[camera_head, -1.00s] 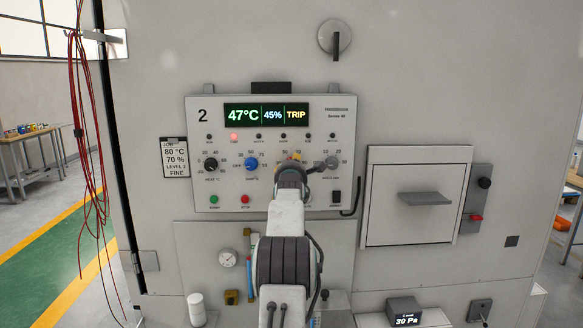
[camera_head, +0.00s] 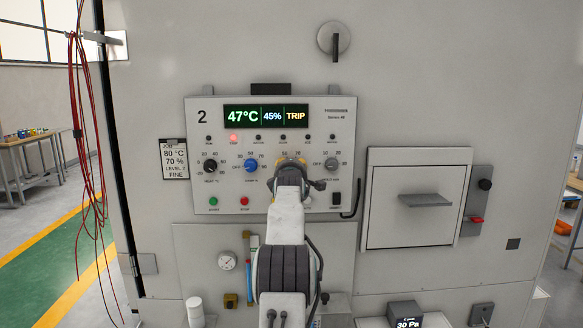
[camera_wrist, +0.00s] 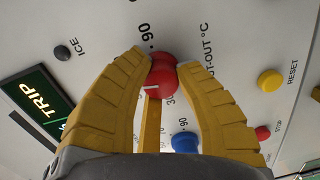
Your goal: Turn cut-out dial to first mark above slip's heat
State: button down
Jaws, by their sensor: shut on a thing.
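The cut-out dial (camera_wrist: 163,78) is a red knob with a white pointer line, seen in the wrist view. My gripper (camera_wrist: 165,63) has its two yellow fingers closed around it, one on each side. A "90" shows by the dial, and the "CUT-OUT °C" label (camera_wrist: 192,48) is beside it; other marks are partly covered. In the head view my gripper (camera_head: 291,163) hides the dial. The slip (camera_head: 174,159) left of the panel reads 80 °C, 70 %, LEVEL 2, FINE. The display (camera_head: 266,115) reads 47°C, 45%, TRIP.
The panel also has a black dial (camera_head: 210,166), a blue dial (camera_head: 251,166) and a grey dial (camera_head: 332,164) close right of my gripper. Green (camera_head: 213,201) and red (camera_head: 245,201) buttons sit below. A yellow RESET button (camera_wrist: 270,80) is near the fingers.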

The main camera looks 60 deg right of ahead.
jog(key=shift+r+m, duration=0.2)
jog(key=shift+m, duration=0.2)
jog(key=c, duration=1.3)
grip_release()
jog(key=shift+c, duration=0.2)
jog(key=o, duration=0.5)
jog(key=shift+f, duration=0.2)
jog(key=shift+d, duration=0.1)
jog(key=shift+v, duration=6)
jog(key=shift+c, duration=0.2)
